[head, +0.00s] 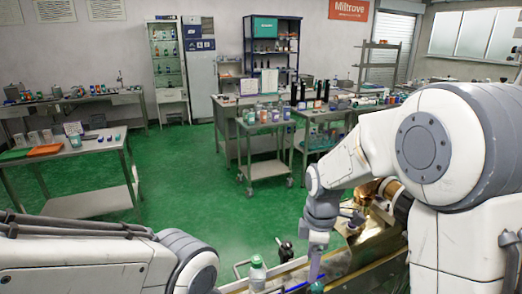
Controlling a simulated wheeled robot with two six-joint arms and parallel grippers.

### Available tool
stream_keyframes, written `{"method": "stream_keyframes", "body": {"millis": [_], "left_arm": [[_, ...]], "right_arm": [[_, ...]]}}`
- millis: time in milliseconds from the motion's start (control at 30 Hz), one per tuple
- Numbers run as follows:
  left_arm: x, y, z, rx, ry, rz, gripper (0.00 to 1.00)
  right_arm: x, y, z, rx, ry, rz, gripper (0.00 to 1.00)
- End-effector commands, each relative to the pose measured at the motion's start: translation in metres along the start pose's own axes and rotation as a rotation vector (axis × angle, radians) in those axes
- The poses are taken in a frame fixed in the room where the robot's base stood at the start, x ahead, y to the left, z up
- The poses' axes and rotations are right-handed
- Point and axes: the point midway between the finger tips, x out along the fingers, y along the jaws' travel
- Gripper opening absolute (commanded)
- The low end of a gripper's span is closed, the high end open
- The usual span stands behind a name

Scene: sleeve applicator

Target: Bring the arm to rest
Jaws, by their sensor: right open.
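My right arm reaches in from the right, bent at the elbow, with its forearm hanging down. My right gripper (315,268) points down over the sleeve applicator (375,245), a machine with brassy metal parts at the bottom. It is small here and partly lost against the machine, and it is open. A small bluish-green thing is just below its fingertips; I cannot tell if they touch. A bottle with a pale cap (257,272) stands upright to the left of the gripper. My left arm crosses the lower left corner; its gripper is out of the picture.
A wheeled cart (264,168) with several bottles stands farther back. Shelving lines the back wall. The green floor (215,205) between is clear.

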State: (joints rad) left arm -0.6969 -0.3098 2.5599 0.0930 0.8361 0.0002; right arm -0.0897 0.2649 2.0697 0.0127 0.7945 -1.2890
Motion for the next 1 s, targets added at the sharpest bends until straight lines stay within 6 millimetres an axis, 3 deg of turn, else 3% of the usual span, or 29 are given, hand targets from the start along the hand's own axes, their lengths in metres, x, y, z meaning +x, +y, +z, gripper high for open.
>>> {"method": "stream_keyframes", "body": {"millis": [100, 200, 300, 433, 600, 1000], "left_arm": [[0.000, 0.000, 0.000, 0.000, 0.000, 0.000, 0.50], [0.000, 0.000, 0.000, 0.000, 0.000, 0.000, 0.50], [0.000, 0.000, 0.000, 0.000, 0.000, 0.000, 0.50], [0.000, 0.000, 0.000, 0.000, 0.000, 0.000, 0.50], [0.000, 0.000, 0.000, 0.000, 0.000, 0.000, 0.50], [0.000, 0.000, 0.000, 0.000, 0.000, 0.000, 0.50]], "right_arm": [[-0.021, -0.057, -0.039, 0.146, 0.021, 0.006, 0.75], [-0.033, -0.110, -0.059, 0.307, 0.040, -0.002, 0.75], [-0.038, -0.159, -0.067, 0.457, 0.052, -0.017, 0.75], [-0.040, -0.204, -0.066, 0.610, 0.061, -0.037, 0.75], [-0.039, -0.230, -0.059, 0.716, 0.063, -0.052, 0.75], [-0.039, -0.233, -0.058, 0.735, 0.062, -0.054, 0.75]]}}
